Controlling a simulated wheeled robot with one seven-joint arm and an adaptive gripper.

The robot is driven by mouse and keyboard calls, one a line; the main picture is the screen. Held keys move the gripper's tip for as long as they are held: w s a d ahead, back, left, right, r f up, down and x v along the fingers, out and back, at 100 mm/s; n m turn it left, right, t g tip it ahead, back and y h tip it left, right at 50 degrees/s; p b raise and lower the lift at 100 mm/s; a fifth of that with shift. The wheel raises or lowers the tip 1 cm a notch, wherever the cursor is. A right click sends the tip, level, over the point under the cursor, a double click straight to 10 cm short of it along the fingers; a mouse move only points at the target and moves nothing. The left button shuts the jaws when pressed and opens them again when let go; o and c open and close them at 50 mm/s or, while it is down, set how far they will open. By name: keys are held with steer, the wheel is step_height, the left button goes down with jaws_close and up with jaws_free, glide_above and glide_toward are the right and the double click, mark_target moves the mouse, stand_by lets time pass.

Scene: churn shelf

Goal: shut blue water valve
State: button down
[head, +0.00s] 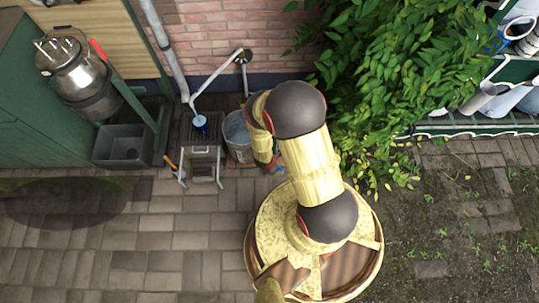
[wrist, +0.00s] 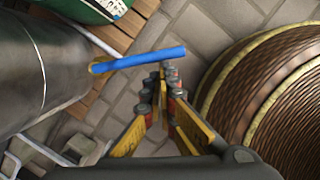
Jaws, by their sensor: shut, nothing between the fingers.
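The blue valve lever (wrist: 142,59) shows in the wrist view as a straight blue bar. Its left end meets a yellow fitting (wrist: 101,68) beside a large grey metal cylinder (wrist: 40,75). The bar points right, with a slight upward tilt in the picture. My gripper (wrist: 162,80) is shut and empty, its fingertips just below the bar's right end. I cannot tell whether they touch it. In the head view my arm covers most of the gripper and the valve.
A metal bucket (head: 238,130) and a small stand (head: 202,148) with a blue item (head: 199,121) are near the brick wall (head: 215,35). A leafy bush (head: 400,70) is to the right. A steel churn (head: 85,80) is at left. Open paving (head: 120,235) lies in front.

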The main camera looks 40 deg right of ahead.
steer(key=shift+w+d+f+b, duration=0.1)
steer(key=shift+d+b, duration=0.7)
steer(key=shift+d, duration=1.1)
steer(key=shift+w+d+b, duration=0.3)
steer(key=shift+d+b, duration=0.05)
steer(key=shift+d, duration=0.3)
steer(key=shift+w+d+b, duration=0.3)
steer(key=shift+d, duration=0.35)
